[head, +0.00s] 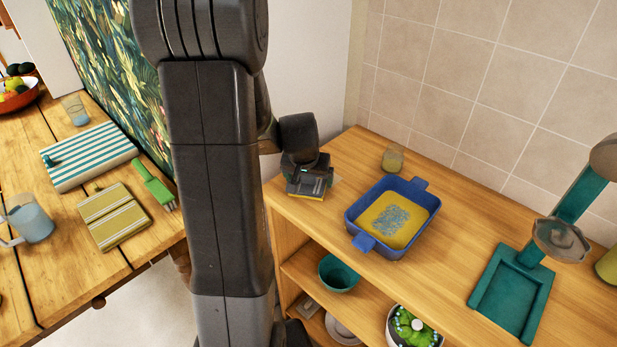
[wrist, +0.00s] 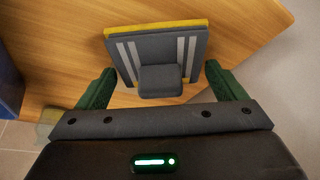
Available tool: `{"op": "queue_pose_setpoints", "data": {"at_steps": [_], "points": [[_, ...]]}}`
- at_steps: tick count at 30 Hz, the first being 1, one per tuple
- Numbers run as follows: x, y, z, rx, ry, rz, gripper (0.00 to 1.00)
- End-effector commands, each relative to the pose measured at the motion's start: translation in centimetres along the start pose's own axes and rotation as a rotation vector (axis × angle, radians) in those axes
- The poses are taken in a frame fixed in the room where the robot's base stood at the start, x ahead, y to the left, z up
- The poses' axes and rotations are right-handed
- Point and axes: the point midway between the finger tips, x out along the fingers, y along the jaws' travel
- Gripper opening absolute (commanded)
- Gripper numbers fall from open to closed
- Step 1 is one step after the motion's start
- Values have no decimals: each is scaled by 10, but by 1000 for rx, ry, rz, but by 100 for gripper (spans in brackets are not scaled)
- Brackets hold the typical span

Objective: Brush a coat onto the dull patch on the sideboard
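My gripper (head: 308,172) is over the left end of the wooden sideboard (head: 455,248), pointing down. In the wrist view its green fingers (wrist: 161,72) stand apart on either side of a dark grey pad's raised block, with gaps showing between block and fingers. The pad (wrist: 158,50) has pale stripes and a yellow edge; it also shows below my gripper in the head view (head: 309,187). It appears to lie on the sideboard. A faint paler area shows beside the pad; I cannot tell whether it is the dull patch. A blue tray (head: 357,226) holds a yellow surface with blue-grey speckles.
A glass (head: 393,158) stands behind the tray. A teal stand (head: 513,294) is to the right. A teal bowl (head: 339,273) and a plant pot (head: 413,328) sit on the shelf below. A wooden table (head: 50,270) with several items is at left.

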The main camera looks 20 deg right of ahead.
Motion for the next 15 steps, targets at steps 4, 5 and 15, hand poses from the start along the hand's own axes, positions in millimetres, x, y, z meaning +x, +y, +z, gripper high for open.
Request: {"op": "queue_pose_setpoints", "data": {"at_steps": [4, 5, 15], "points": [[0, 0, 0, 0, 0, 0, 90], [0, 0, 0, 0, 0, 0, 90], [-3, 0, -1, 0, 0, 0, 90]]}}
